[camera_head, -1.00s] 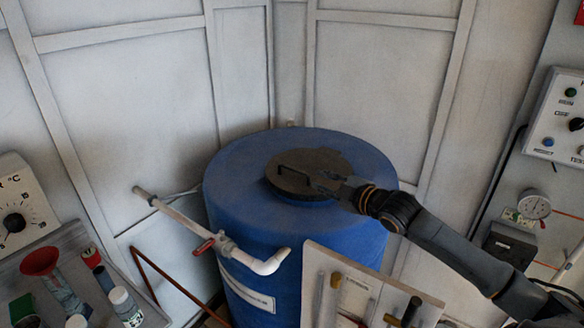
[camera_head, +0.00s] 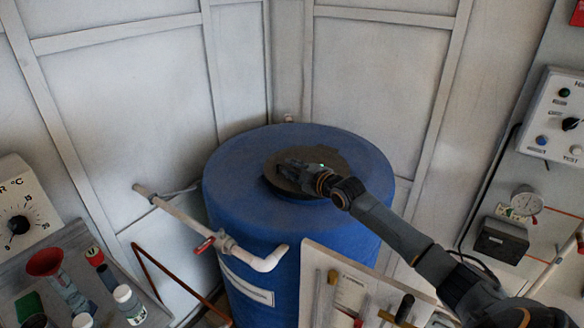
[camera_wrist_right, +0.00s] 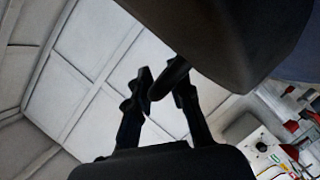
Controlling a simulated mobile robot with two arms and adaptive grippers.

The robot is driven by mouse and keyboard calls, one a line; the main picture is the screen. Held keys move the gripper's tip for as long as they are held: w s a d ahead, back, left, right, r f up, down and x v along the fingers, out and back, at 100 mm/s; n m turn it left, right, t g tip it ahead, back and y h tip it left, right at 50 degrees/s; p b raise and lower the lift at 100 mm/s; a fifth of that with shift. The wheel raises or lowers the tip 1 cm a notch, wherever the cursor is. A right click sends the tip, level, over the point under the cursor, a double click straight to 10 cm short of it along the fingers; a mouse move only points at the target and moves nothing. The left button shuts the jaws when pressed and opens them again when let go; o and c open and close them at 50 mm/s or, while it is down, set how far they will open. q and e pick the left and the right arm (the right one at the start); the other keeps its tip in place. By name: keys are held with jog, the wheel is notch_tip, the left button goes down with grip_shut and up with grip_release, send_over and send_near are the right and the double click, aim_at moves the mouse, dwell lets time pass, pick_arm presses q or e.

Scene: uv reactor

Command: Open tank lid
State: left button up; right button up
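The blue tank (camera_head: 345,215) stands in the corner with a dark round lid (camera_head: 335,160) on its top. The lid lies flat on the tank. My right gripper (camera_head: 288,172) is over the lid at its handle and hides most of the handle in the head view. In the right wrist view the dark handle bar (camera_wrist_right: 174,76) passes between the two fingers of my right gripper (camera_wrist_right: 163,88). The fingers lean in towards each other and look closed on the bar. The dark underside beside the bar seems to be the lid (camera_wrist_right: 225,40). My left gripper is out of view.
A white pipe with a red valve (camera_head: 204,245) runs in front of the tank at left. A tool board (camera_head: 345,290) stands before it. A control panel (camera_head: 555,125) is at right; a tray with a red funnel (camera_head: 45,262) is at lower left.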

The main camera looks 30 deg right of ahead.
jog(key=shift+c, duration=0.4)
jog(key=shift+w, duration=0.1)
grip_shut()
